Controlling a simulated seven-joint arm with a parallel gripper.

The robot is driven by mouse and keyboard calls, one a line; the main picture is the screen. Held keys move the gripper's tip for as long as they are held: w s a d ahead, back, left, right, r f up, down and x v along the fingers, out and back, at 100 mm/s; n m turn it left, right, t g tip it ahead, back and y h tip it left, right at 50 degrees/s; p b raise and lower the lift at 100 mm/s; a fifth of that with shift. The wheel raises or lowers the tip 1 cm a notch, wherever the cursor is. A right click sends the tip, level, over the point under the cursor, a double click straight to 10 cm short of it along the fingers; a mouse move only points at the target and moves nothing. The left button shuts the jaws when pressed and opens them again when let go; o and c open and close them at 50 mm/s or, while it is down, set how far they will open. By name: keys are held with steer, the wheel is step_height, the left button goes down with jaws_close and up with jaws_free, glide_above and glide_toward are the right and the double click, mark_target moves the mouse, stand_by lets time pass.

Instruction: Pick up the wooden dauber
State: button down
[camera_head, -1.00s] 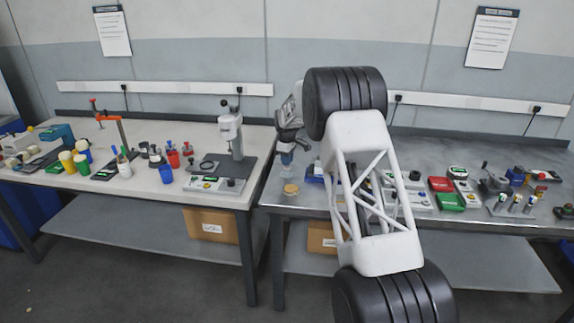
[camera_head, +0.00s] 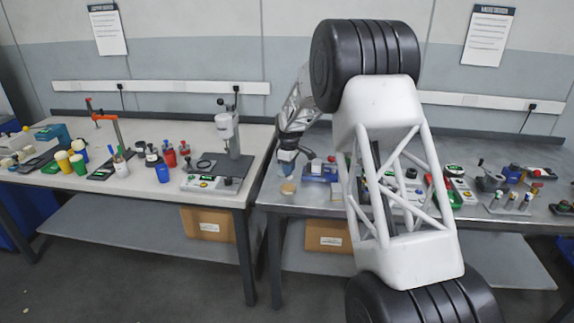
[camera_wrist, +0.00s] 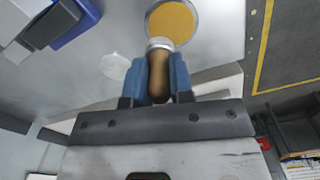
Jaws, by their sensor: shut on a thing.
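The wooden dauber (camera_wrist: 159,73) is a brown, rounded wooden handle with a pale metallic collar at its far end. In the wrist view it sits between the two blue fingers of my gripper (camera_wrist: 161,78), which are shut on it. The dauber cannot be made out there. The pot's orange-yellow top (camera_wrist: 172,22) shows just beyond the collar in the wrist view.
A blue object (camera_head: 320,171) stands on the grey bench right of my gripper. A clear round disc (camera_wrist: 115,66) lies left of the dauber in the wrist view. The pale bench (camera_head: 90,200) with tools is across a gap at left. My arm hides part of the grey bench.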

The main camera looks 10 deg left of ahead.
steer(key=shift+s+d+r, duration=0.1)
steer(key=shift+s+d, duration=0.15)
steer(key=shift+s, duration=0.55)
steer(key=shift+s+d+r, duration=0.1)
steer(key=shift+s+d, duration=0.2)
steer(key=shift+s, duration=0.5)
steer(key=shift+s+d, duration=0.25)
steer(key=shift+s, duration=0.55)
steer(key=w+r, duration=0.1)
steer(key=w+a+r, duration=0.1)
steer(key=w+r, duration=0.1)
steer(key=shift+w+a+r, duration=0.1)
steer(key=shift+a+r, duration=0.05)
steer(key=shift+a, duration=0.1)
stand_by(0.5)
stand_by(0.4)
steer(key=shift+f, duration=3)
steer(key=shift+f, duration=0.65)
stand_by(0.5)
